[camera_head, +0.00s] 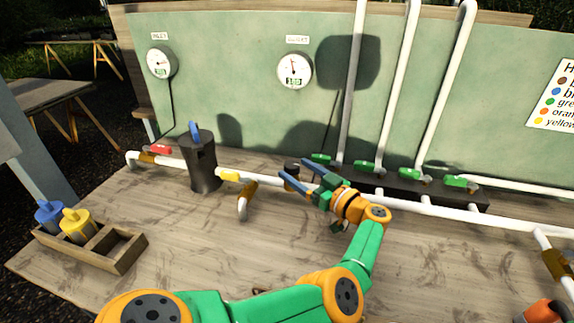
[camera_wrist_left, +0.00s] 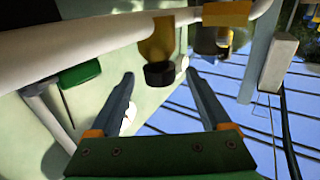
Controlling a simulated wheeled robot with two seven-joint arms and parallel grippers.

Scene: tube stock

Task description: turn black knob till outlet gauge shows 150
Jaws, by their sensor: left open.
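The black knob (camera_head: 292,168) sits on the white pipe line at the middle of the bench. In the left wrist view the knob (camera_wrist_left: 159,75) shows under a yellow-orange body. My left gripper (camera_head: 293,169) is open, its blue fingers pointing at the knob. In the left wrist view the fingertips (camera_wrist_left: 159,73) appear on either side of the knob, with gaps on both sides. The outlet gauge (camera_head: 295,70) is on the green board; its needle points up and slightly left, and its digits are too small to read surely. My right gripper is not in view.
The inlet gauge (camera_head: 160,63) hangs at the left of the board. A dark filter housing (camera_head: 201,165) stands left of the knob. Green-handled valves on a black manifold (camera_head: 400,183) are at the right. A wooden tray (camera_head: 122,262) holds blue and yellow parts. The front bench is mostly clear.

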